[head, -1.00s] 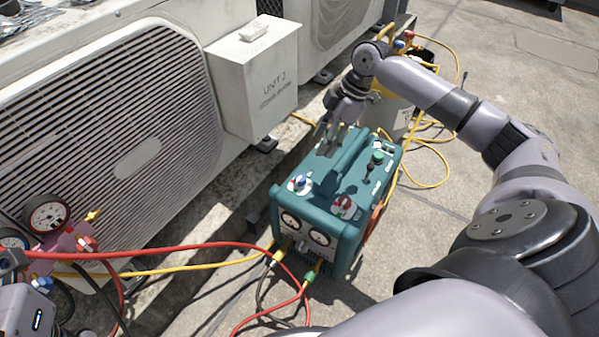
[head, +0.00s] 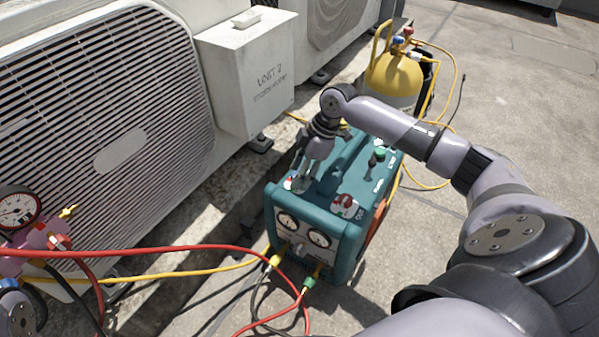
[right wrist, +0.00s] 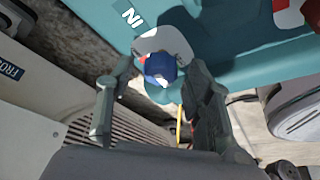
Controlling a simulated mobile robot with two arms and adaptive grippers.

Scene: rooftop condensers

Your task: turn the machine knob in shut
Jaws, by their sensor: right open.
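The teal machine (head: 345,245) stands on the roof floor with gauges on its front. The IN knob (right wrist: 160,68) is blue on a pale round plate, beside the IN label, in the right wrist view. In the head view my right gripper mostly hides it, at the machine's left front top corner. My right gripper (head: 297,180) is open and points down over this corner. In the right wrist view the knob shows between the two fingertips (right wrist: 160,75); I cannot tell whether they touch it. My left gripper's fingers do not show.
A red knob (head: 345,200) is on the machine's right front top, and a carry handle (head: 330,180) rises between the knobs. Red and yellow hoses run to the front. A yellow cylinder (head: 392,75) stands behind. Condensers and the UNIT 2 box (head: 250,80) are left.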

